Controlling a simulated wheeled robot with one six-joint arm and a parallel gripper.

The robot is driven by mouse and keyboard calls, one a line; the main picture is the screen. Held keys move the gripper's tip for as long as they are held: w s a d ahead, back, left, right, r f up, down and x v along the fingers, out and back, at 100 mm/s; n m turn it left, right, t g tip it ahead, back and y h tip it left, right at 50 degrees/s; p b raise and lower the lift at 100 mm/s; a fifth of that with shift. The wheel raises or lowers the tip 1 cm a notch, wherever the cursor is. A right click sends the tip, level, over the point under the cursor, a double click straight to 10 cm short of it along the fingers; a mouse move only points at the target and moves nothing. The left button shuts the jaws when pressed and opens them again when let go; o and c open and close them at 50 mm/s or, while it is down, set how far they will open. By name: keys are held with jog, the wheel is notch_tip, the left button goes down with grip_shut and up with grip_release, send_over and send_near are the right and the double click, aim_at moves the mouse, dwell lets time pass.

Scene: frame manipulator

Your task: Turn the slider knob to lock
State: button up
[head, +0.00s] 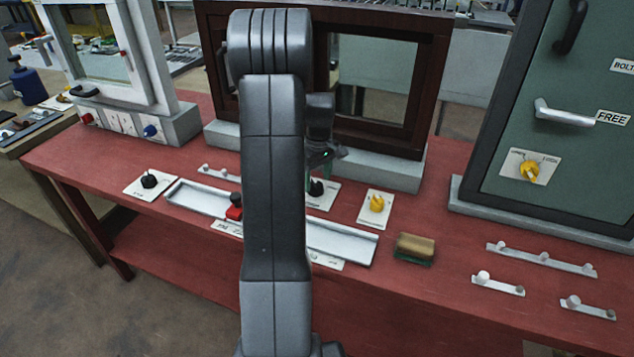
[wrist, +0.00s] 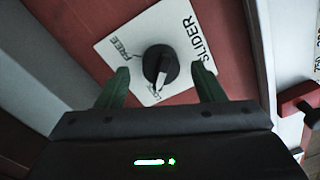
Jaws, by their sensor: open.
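The black round slider knob (wrist: 160,65) sits on a white plate (wrist: 118,48) lettered SLIDER and FREE. Further small lettering at the plate's lower edge is partly hidden by the knob and hard to read. A pale pointer mark on the knob points down in the wrist view, away from FREE. My gripper (wrist: 160,70) is open, with one green finger on each side of the knob; I cannot tell whether they touch it. In the head view the knob (head: 316,188) shows just under my gripper (head: 325,172), partly behind my arm.
A yellow knob (head: 376,203) stands right of the slider plate, and a black knob (head: 149,181) stands far left. A dark window frame (head: 425,95) rises close behind. A sponge (head: 415,246) lies at right.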

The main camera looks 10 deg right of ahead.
notch_tip(320, 180, up, 12)
jog(key=shift+d, duration=0.25)
jog(key=shift+w+f, duration=0.1)
jog(key=shift+f, duration=0.1)
jog(key=f, duration=1.3)
jog(key=shift+s+a+f, duration=0.2)
jog(key=shift+a+f, duration=0.1)
